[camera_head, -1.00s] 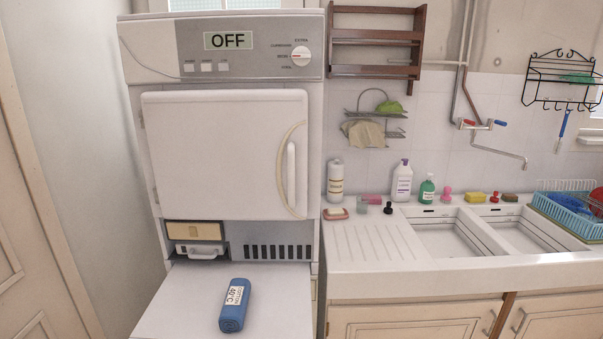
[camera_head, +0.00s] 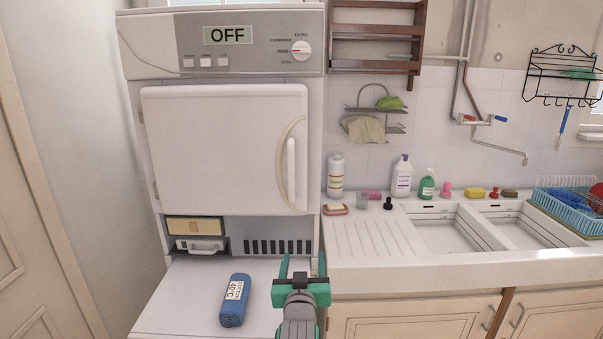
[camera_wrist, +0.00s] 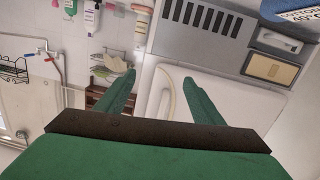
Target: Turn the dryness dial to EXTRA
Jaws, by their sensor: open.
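The dryness dial (camera_head: 301,50) is a round white knob at the upper right of the dryer's control panel, with a red pointer mark on its left side. Small labels sit around it, with EXTRA above the dial and others to its left and below. The panel display (camera_head: 228,35) reads OFF. My gripper (camera_head: 302,268) is green, open and empty, well below the dial near the dryer's lower right side. In the wrist view, its two fingers (camera_wrist: 160,95) are spread apart with the upside-down dryer door behind them. The dial is not visible in the wrist view.
The dryer's white door (camera_head: 220,150) is shut, with a handle on its right. A rolled blue towel (camera_head: 235,300) lies on the white surface below. A sink counter (camera_head: 375,240) with bottles stands at right, under a brown wall shelf (camera_head: 375,45).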

